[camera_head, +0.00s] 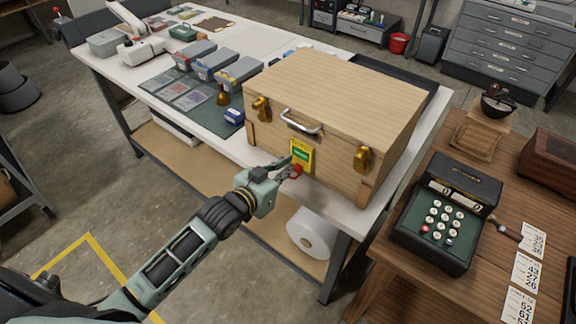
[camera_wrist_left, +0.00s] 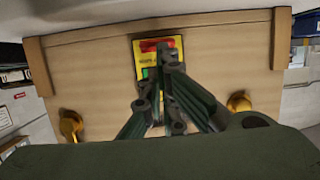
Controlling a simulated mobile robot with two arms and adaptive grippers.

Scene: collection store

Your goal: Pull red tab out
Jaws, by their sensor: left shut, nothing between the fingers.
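A large pale wooden case (camera_head: 335,95) stands on the white workbench, with a metal handle and brass latches on its front. A yellow and green label (camera_head: 302,156) is on the case front between the latches. The small red tab (camera_head: 297,172) is at the label's lower edge. In the left wrist view, which appears upside down, the red tab (camera_wrist_left: 153,45) is at the top of the label. My left gripper (camera_head: 287,168) is shut and empty, its tips close in front of the label and tab. Whether they touch is unclear. My right gripper is not in view.
A wooden table (camera_head: 480,262) at right holds a black-and-green keypad device (camera_head: 437,226), number cards and a coffee grinder (camera_head: 485,120). Small grey boxes (camera_head: 213,64) and a brass bell (camera_head: 223,96) stand left of the case. A white roll (camera_head: 311,233) is on the lower shelf.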

